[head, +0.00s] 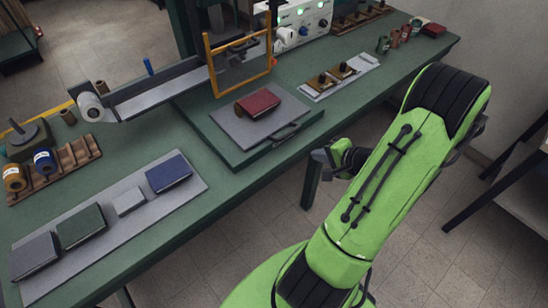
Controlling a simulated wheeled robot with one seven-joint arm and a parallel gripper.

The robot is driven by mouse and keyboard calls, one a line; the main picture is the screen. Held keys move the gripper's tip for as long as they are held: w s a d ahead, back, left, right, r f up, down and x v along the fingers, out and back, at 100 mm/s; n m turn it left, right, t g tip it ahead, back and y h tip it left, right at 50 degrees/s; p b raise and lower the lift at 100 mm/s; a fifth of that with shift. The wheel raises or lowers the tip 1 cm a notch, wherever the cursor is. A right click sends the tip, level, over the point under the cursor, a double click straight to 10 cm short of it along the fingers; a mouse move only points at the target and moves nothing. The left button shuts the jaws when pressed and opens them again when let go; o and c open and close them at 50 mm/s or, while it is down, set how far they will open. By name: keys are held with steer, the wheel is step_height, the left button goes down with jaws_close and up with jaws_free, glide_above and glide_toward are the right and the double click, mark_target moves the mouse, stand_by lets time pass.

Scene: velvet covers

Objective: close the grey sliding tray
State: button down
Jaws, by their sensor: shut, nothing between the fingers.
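The grey sliding tray (248,133) lies on a dark green base at the table's middle, out in front of the yellow frame (209,62). A dark red book-like block (258,103) lies on the tray. A dark bar handle (286,132) sits at the tray's front edge. My gripper (319,156) is shut and empty, just off the table's front edge, to the right of and nearer than the handle. It appears apart from the tray. Its fingers are small in the picture.
A grey mat (108,219) with several book-like blocks lies at left. A long chute-like rail (160,93) with a white roll stands left of the frame. A white board with small dark-topped pieces (338,79) is to the right. The floor before the table is clear.

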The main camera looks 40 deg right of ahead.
steer(key=w+r+x, duration=0.1)
steer(key=r+x, duration=0.1)
steer(key=x, duration=1.1)
steer(key=shift+w+d, duration=0.25)
steer(key=shift+d, duration=0.05)
steer(key=shift+r, duration=0.15)
